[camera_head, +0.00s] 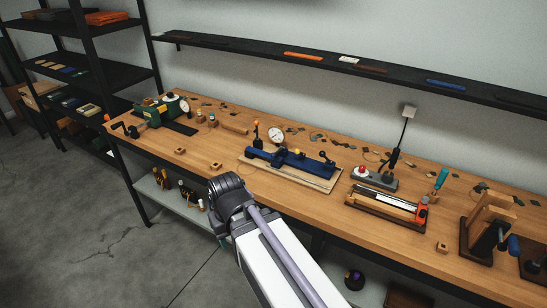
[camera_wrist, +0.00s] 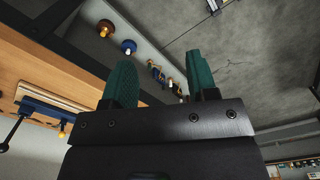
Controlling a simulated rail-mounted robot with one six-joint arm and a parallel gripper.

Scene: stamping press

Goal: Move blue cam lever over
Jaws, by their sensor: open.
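A long blue fixture (camera_head: 290,160) sits on a light board (camera_head: 300,176) in the middle of the wooden bench. An upright lever with an orange knob (camera_head: 256,125) stands at its left end. Black-knobbed levers (camera_head: 324,156) are at its right end. I cannot tell which of these is the cam lever. The fixture also shows at the left edge of the wrist view (camera_wrist: 47,112), with a black ball lever and a yellow-orange knob. My gripper (camera_wrist: 160,68) has two green fingers spread apart, with nothing between them. It is in front of the bench, away from the fixture.
A dial gauge (camera_head: 276,135) stands behind the fixture. A green machine (camera_head: 155,110) is at the left, and a red-and-silver tool on a wooden base (camera_head: 385,219) at the right. Small wooden blocks (camera_head: 216,166) lie near the front edge. A wall shelf (camera_head: 330,66) runs above.

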